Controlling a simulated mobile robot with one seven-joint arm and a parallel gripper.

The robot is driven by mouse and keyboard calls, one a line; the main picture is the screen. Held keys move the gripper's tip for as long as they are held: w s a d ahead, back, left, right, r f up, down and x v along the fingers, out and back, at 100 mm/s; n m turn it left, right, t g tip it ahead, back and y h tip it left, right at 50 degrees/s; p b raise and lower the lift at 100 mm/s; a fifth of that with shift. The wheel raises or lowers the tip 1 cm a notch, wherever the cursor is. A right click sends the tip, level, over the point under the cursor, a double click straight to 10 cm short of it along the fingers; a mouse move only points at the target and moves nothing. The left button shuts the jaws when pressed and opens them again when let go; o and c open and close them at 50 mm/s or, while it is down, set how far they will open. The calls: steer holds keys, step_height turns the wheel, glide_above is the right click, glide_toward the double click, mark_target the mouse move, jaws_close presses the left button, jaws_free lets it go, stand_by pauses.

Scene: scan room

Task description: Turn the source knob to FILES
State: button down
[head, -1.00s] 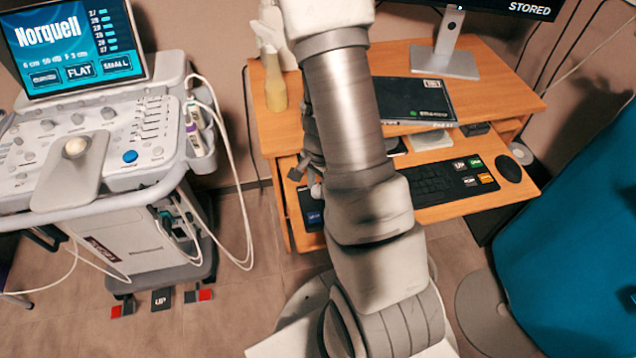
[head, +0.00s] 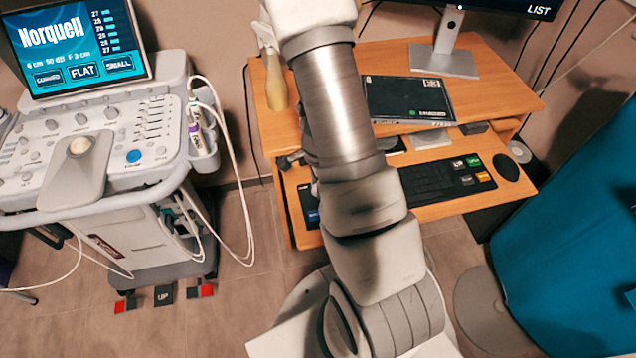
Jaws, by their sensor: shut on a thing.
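My arm crosses the middle of the head view and hides much of the desk's left side. A small dark grey part of my gripper (head: 291,160) shows just left of the arm, low over the left end of the pull-out tray (head: 420,211). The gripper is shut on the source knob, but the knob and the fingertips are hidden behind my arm. No FILES mark can be seen. The monitor (head: 461,38) at the top right shows the word LIST.
The desk (head: 415,55) holds a pale yellow bottle (head: 276,85), a dark flat box (head: 405,98) and a keyboard (head: 435,185) with a mouse (head: 506,167). An ultrasound cart (head: 150,215) stands left, a blue curtain (head: 575,230) right. Floor is clear between cart and desk.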

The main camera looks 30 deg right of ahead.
steer(key=c, duration=0.5)
jaws_free()
step_height(320, 180, up, 17)
steer(key=p, duration=0.7)
steer(key=shift+s+r, duration=0.2)
steer(key=shift+s, duration=0.2)
steer(key=shift+a, duration=0.1)
